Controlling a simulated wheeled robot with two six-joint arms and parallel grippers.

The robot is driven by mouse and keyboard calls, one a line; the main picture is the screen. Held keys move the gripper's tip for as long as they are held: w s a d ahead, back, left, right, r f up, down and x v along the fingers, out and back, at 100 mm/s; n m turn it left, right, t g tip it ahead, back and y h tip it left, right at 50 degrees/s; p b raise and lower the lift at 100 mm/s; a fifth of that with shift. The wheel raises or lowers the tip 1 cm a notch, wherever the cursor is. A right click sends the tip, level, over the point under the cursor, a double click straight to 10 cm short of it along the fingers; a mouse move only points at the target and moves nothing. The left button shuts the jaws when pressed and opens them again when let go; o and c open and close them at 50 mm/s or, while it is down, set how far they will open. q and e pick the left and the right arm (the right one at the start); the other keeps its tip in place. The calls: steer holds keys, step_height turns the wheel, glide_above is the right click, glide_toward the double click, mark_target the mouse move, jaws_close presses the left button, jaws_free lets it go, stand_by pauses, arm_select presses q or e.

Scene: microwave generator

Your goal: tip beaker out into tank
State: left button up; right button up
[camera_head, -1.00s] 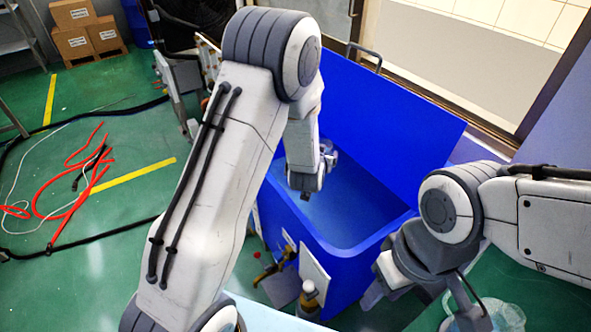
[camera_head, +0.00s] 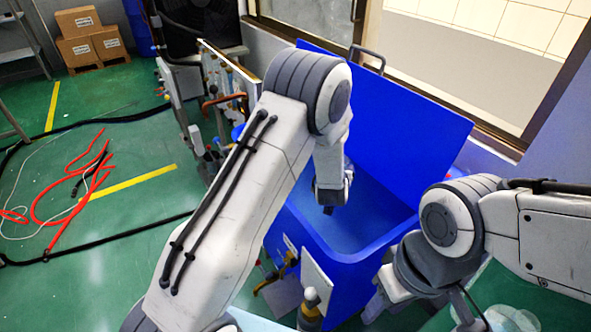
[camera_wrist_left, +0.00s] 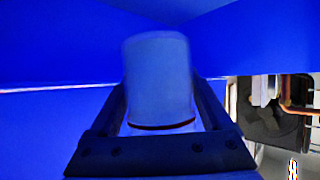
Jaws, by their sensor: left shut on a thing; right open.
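The big blue tank (camera_head: 283,239) stands open in the middle of the head view. My left arm reaches over it, and the left gripper (camera_head: 329,205) hangs inside the tank's opening. In the left wrist view the left gripper (camera_wrist_left: 160,128) is shut on the beaker (camera_wrist_left: 158,75), a pale, blurred cylinder with a dark red line near the fingers. Blue tank walls (camera_wrist_left: 55,45) fill most of the view around it. I cannot tell whether anything is in the beaker.
The raised blue lid (camera_head: 400,110) stands behind the tank. Clear glassware (camera_head: 508,319) is by the right gripper. A bottle (camera_head: 311,310) stands at the tank's front. A panel with pipes (camera_head: 228,80) is left of the tank. Red hoses (camera_head: 62,195) lie on the green floor.

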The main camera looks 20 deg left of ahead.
arm_select(q)
steer(key=shift+a+r+n+h, duration=0.2)
steer(key=shift+r+n, duration=0.05)
steer(key=shift+r, duration=0.15)
steer(key=shift+a+r+n+h, duration=0.15)
steer(key=shift+r+n+h, duration=0.1)
steer(key=shift+r, duration=0.15)
steer(key=shift+s+a+f+n+h+b, duration=0.1)
steer(key=shift+a+f+n+h+b, duration=0.25)
steer(key=shift+b, duration=0.4)
steer(key=shift+a+r+n+t+h, duration=0.3)
steer(key=shift+a+n+t+h, duration=0.15)
steer(key=shift+n+h, duration=0.2)
steer(key=shift+s+a+r+n+h+p, duration=0.15)
steer(key=shift+a+r+n+h+p, duration=0.2)
steer(key=shift+a+n, duration=0.2)
steer(key=shift+a+r+n+t+h, duration=0.25)
steer(key=shift+a+r+n+h, duration=0.05)
steer(key=shift+r+n+h, duration=0.25)
steer(key=shift+d+r+n+t+h, duration=0.1)
steer(key=shift+r+n+t+h, duration=0.4)
steer(key=shift+r+n+h, duration=0.5)
stand_by(1.9)
steer(key=shift+a+r+n+t, duration=0.2)
steer(key=shift+r+n+t, duration=0.2)
steer(key=shift+n, duration=0.7)
stand_by(0.7)
